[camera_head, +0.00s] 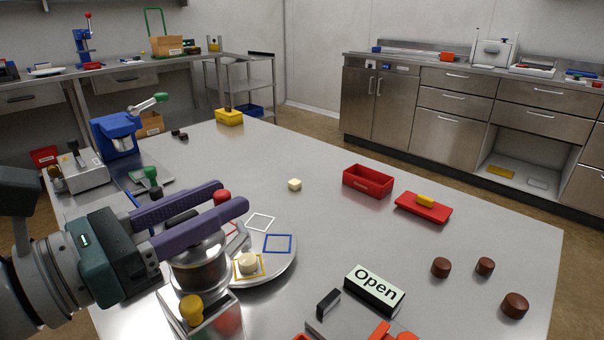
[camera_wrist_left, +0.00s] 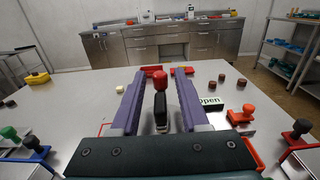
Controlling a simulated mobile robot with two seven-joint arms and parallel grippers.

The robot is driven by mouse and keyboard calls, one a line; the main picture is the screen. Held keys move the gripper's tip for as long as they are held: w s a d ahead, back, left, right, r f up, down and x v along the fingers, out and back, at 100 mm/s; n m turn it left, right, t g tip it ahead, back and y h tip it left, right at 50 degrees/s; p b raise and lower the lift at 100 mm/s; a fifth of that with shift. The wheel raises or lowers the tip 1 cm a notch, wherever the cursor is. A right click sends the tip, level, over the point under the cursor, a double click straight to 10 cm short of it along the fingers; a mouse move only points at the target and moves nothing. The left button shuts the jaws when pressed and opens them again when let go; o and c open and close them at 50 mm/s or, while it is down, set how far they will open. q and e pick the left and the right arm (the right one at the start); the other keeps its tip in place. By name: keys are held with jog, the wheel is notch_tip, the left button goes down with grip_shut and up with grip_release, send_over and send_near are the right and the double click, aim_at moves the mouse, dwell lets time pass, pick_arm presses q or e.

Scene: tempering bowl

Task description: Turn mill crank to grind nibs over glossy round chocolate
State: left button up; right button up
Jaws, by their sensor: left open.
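A blue machine (camera_head: 115,137) that looks like the mill stands at the table's far left. Its pale crank arm (camera_head: 143,106) ends in a green knob (camera_head: 161,97). Three brown round chocolates, one of them the front one (camera_head: 515,305), sit at the right; I cannot tell which is glossy. They show small in the left wrist view (camera_wrist_left: 241,83). My left gripper (camera_head: 232,195) is open, its purple fingers above a metal bowl (camera_head: 201,272), away from the crank. A red knob (camera_head: 222,197) on a black handle shows between the fingers in the left wrist view (camera_wrist_left: 160,77). My right gripper is out of view.
A round plate (camera_head: 285,262) with coloured square outlines holds a cream piece (camera_head: 248,263). An "Open" sign (camera_head: 374,289), red box (camera_head: 368,181), red tray (camera_head: 422,208) and yellow box (camera_head: 229,117) stand on the table. The table's middle is mostly clear.

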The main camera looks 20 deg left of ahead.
pick_arm(q)
grip_shut()
dwell(0.4)
